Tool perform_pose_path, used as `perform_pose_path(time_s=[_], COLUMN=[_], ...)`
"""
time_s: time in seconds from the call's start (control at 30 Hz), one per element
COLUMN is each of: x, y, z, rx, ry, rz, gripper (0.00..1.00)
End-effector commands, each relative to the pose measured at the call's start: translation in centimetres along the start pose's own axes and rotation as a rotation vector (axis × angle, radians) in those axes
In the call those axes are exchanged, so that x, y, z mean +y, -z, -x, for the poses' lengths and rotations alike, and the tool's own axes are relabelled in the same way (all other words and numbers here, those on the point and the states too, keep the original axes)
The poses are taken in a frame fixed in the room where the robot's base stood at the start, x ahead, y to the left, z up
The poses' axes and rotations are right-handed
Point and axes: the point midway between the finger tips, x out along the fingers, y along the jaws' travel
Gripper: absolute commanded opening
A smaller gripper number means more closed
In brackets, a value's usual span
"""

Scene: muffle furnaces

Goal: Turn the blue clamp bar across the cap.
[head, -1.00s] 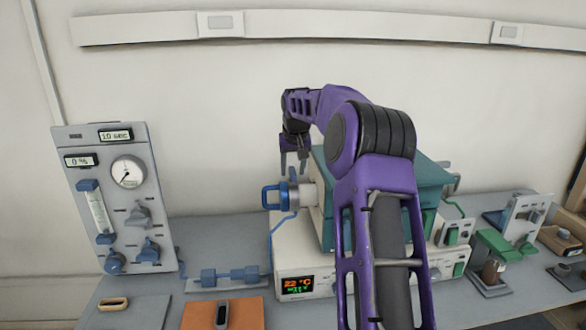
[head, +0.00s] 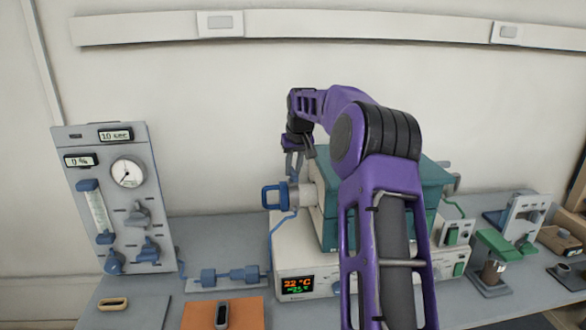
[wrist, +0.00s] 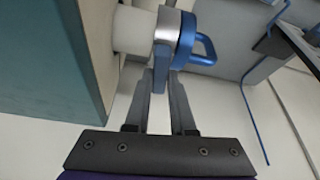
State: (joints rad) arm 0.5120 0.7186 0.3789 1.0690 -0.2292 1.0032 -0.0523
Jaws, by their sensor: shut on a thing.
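The blue clamp bar (wrist: 160,72) shows between my fingertips in the wrist view, sticking out from the metal collar towards my gripper. My gripper (wrist: 161,80) is shut on it. The cap (wrist: 187,38) is a blue disc with a loop handle, seated at the end of the pale tube (wrist: 134,30) beside the silver collar (wrist: 166,25). In the head view the cap (head: 271,197) faces left, and my gripper (head: 293,163) reaches down from above the collar. The bar is hard to make out there.
The teal and cream furnace (head: 322,225) stands just right of the tube, close to my gripper. A thin blue line (head: 277,235) hangs below the cap. A gauge panel (head: 120,200) stands at left. An orange mat (head: 250,312) lies in front.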

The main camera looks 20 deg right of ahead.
Motion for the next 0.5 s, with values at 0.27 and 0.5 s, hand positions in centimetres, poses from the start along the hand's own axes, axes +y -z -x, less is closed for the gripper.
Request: perform_pose_path(time_s=[0.27,0.5], x=[0.20,0.33], y=[0.01,0.11], z=[-0.04,-0.06], rx=[-0.001,0.001], ry=[0.096,0.183], rz=[0.223,0.434], gripper=[0.00,0.00])
